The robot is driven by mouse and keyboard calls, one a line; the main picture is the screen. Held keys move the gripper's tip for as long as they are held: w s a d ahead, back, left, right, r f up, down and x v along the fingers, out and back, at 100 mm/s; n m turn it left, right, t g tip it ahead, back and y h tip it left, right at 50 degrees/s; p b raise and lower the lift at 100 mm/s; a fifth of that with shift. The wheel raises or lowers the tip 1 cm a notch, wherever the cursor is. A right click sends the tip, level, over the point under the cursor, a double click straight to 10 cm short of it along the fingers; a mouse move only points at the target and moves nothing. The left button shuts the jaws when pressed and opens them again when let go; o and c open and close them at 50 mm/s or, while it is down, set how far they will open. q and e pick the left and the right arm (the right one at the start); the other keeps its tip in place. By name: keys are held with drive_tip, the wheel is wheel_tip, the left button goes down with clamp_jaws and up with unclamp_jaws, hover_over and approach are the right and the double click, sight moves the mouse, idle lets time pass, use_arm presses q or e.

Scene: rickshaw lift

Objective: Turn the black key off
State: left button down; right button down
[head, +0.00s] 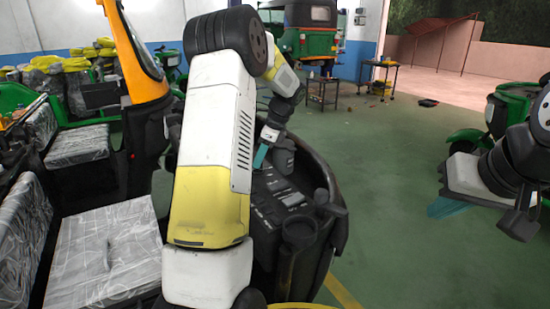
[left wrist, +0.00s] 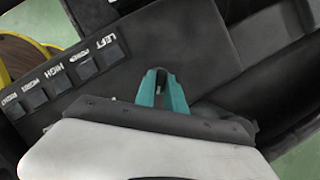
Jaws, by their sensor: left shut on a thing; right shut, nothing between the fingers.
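My right gripper (head: 440,209) is shut and empty, held in the air at the right, away from the dashboard.
A row of labelled switches (left wrist: 60,80) lies left of the fingers in the left wrist view. A dark handle post (head: 300,235) rises from the dashboard. Plastic-wrapped seats (head: 105,250) are at the left. Green floor (head: 390,170) is clear between the dashboard and another green vehicle (head: 505,105).

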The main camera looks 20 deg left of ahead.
use_arm(q)
drive_tip(key=n, duration=0.2)
drive_tip(key=n+g, duration=0.1)
drive_tip(key=n, duration=0.1)
drive_tip(key=shift+w+n+g+h, duration=0.2)
drive_tip(key=shift+n+g+h, duration=0.1)
drive_tip(key=shift+h, duration=0.1)
drive_tip(key=shift+a+n+g+h, duration=0.1)
drive_tip(key=shift+n+g+h, duration=0.35)
drive_tip(key=shift+n, duration=1.15)
drive_tip(key=c, duration=1.4)
unclamp_jaws()
drive_tip(key=v, duration=0.8)
